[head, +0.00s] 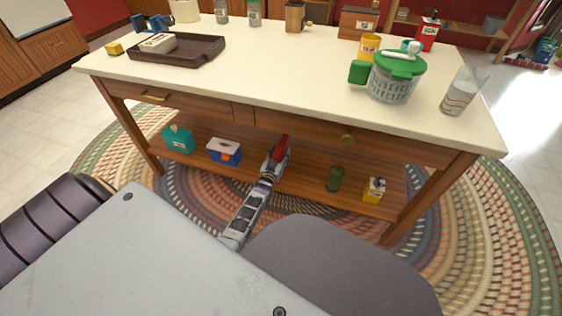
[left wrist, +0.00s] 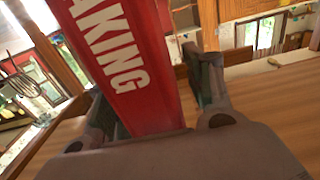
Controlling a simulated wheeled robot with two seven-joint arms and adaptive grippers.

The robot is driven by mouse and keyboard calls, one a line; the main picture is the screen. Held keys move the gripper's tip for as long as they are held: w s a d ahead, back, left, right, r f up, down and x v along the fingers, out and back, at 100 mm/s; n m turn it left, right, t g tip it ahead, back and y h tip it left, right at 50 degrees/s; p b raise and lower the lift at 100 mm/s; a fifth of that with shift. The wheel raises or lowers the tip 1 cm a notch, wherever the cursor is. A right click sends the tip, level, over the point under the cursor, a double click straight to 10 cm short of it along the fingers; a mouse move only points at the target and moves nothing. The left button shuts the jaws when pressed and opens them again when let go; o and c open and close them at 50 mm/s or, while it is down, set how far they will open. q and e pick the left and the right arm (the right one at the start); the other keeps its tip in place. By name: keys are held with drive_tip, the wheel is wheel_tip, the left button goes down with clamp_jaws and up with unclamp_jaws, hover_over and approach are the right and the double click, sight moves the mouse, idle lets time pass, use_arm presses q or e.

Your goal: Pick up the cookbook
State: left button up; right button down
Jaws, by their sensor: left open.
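The cookbook is a red book with white lettering ending in "AKING". In the left wrist view the cookbook (left wrist: 125,60) stands tilted in the picture between the two fingers. In the head view only a small red part of the cookbook (head: 284,143) shows, at the table's lower shelf. My left gripper (head: 273,163) reaches to the shelf from the front, with its fingers open on either side of the book. The book's lower end is hidden behind the gripper's body. I cannot tell whether a finger touches it. My right gripper is not in view.
The wooden table (head: 290,75) has its top and drawers just above my left gripper. On the lower shelf (head: 300,184) stand a blue and white box (head: 224,152), a teal box (head: 178,140), a green jar (head: 334,178) and a yellow container (head: 374,190).

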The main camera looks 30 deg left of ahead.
use_arm(q)
drive_tip(key=shift+c, duration=0.2)
clamp_jaws()
idle(0.3)
drive_tip(key=shift+r, duration=0.1)
